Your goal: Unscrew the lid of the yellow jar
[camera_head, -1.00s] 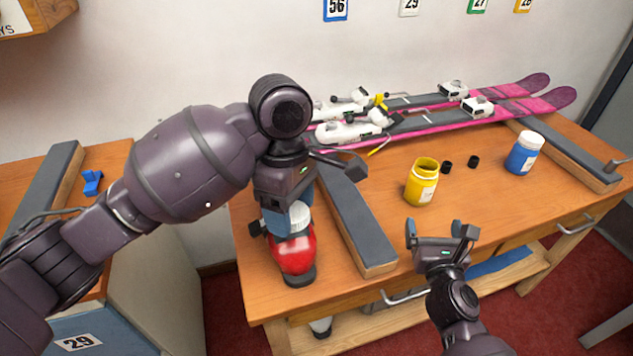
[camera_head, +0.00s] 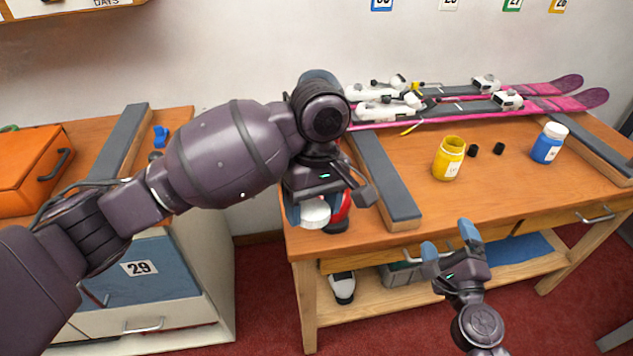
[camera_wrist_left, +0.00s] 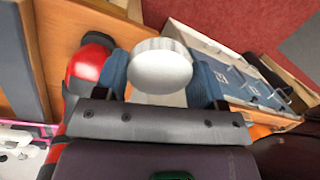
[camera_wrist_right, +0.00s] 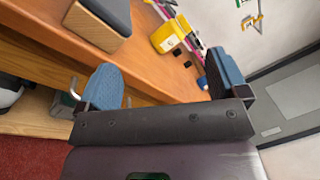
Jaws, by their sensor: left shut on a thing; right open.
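The yellow jar (camera_head: 447,165) stands upright on the bench with an open mouth and no lid on it. It also shows in the right wrist view (camera_wrist_right: 163,40). My left gripper (camera_head: 312,208) is shut on a white ribbed lid (camera_wrist_left: 160,68), held near the bench's left front corner. The lid also shows below the fingers in the head view (camera_head: 314,214). My right gripper (camera_head: 452,250) is open and empty, in front of the bench edge and apart from the jar.
A red object (camera_wrist_left: 86,75) with a black end stands beside the held lid, partly hidden by my left gripper. A blue jar (camera_head: 548,146) with a white lid stands at right. Two small black pieces (camera_head: 486,149) lie between the jars. Pink skis (camera_head: 530,103) lie at the back.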

